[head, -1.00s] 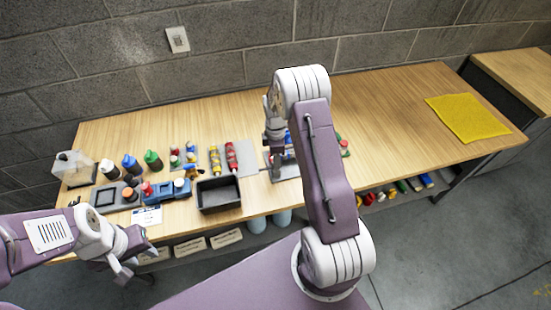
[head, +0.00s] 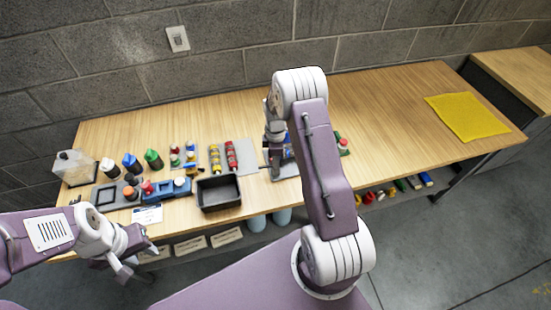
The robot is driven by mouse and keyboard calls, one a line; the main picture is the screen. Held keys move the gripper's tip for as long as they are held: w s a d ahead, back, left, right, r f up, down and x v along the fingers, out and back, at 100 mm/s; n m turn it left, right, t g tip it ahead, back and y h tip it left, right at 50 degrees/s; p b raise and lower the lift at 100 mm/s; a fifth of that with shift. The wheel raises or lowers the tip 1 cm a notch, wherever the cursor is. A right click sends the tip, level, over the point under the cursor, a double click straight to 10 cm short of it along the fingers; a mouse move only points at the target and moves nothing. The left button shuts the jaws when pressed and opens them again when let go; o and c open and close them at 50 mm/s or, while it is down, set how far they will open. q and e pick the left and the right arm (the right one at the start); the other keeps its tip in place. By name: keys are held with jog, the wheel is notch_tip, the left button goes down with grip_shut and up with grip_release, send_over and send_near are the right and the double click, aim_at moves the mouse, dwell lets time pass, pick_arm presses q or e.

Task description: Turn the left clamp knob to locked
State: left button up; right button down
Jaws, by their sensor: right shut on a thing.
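My right arm reaches over the table, and its gripper (head: 277,160) is low at a grey fixture plate (head: 288,171) with blue parts (head: 289,138) behind the gripper. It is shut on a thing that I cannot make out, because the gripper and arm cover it. The left clamp knob cannot be told apart in this view. A red-topped part with green (head: 343,145) shows just right of my arm. My left gripper (head: 138,262) is open and empty in front of the table's near left edge.
A black open bin (head: 218,207) stands left of the fixture. A yellow mat (head: 467,117) lies at the right. The table between it and my right arm is clear.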

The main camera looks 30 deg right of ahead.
jog(key=m, duration=0.4)
jog(key=shift+w+r, duration=0.1)
jog(key=m, duration=0.4)
jog(key=shift+m, duration=0.3)
jog(key=m, duration=0.4)
jog(key=shift+m+p, duration=0.3)
jog(key=shift+m, duration=2)
jog(key=shift+w, duration=0.1)
jog(key=c, duration=1.4)
grip_release()
jog(key=shift+c, duration=0.2)
jog(key=o, duration=0.3)
